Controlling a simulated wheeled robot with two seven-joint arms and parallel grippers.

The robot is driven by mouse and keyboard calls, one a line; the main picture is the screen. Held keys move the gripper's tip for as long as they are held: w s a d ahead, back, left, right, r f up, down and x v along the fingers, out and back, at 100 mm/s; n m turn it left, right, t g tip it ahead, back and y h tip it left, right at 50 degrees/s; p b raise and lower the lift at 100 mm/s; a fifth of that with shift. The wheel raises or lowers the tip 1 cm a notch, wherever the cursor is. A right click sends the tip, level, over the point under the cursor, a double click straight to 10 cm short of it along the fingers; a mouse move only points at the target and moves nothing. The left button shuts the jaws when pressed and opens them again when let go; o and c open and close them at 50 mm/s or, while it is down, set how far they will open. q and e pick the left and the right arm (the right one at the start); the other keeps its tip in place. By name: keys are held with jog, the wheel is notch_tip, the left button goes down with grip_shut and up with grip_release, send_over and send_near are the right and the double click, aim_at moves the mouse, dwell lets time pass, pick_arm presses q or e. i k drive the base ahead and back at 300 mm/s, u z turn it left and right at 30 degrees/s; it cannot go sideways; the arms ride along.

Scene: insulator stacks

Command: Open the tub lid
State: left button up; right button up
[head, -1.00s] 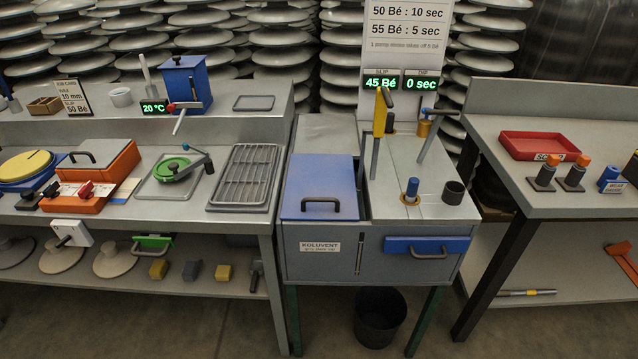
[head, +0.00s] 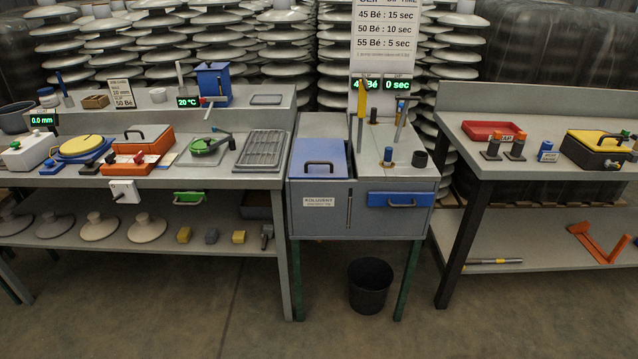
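The tub (head: 320,212) is a grey box on green legs in the middle of the view, with a label on its front. Its blue lid (head: 322,151) lies flat and closed over the left part of the top. A black handle (head: 319,164) stands at the lid's front edge. A blue drawer-like front with a handle (head: 402,200) is on the tub's right side. Neither of my grippers is in view.
A bench with tools (head: 95,176) stands left of the tub, and another bench (head: 560,187) stands to the right. A black bucket (head: 370,287) is on the floor under the tub. The floor in front (head: 240,325) is clear. Insulator stacks fill the back.

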aim_at(312, 158)
jog(key=z, duration=0.85)
jog(key=i, duration=1.2)
jog(key=u, duration=0.3)
